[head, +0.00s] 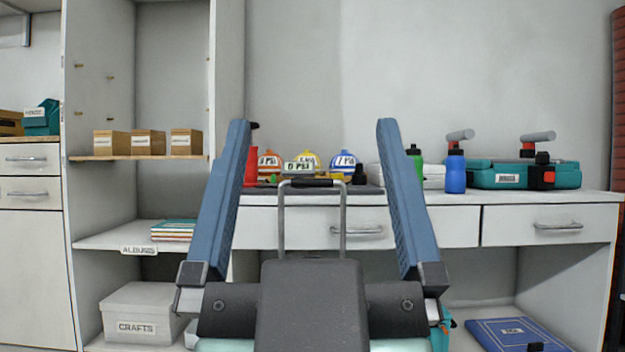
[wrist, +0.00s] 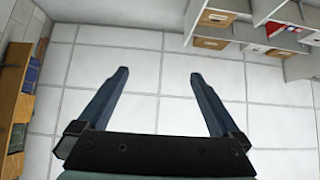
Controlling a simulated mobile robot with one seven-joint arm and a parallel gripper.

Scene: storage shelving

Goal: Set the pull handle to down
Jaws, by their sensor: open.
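A tall U-shaped grey pull handle (head: 343,225) with a black grip stands upright in the middle of the head view. Its grip is level with the counter top, and its lower ends are hidden at a dark grey block. I cannot tell what it is fixed to. My gripper (head: 318,125) is open, with its two blue fingers wide apart on either side of the handle in the picture. I cannot tell how far beyond the fingers the handle is. In the wrist view my gripper (wrist: 158,75) is empty over tiled floor, and no handle shows there.
A white counter (head: 470,200) with drawers carries helmets, bottles and a teal toolbox (head: 510,174). At left, a shelf unit holds small boxes and a white crafts box (head: 145,312). The floor (wrist: 150,75) between the fingers is clear.

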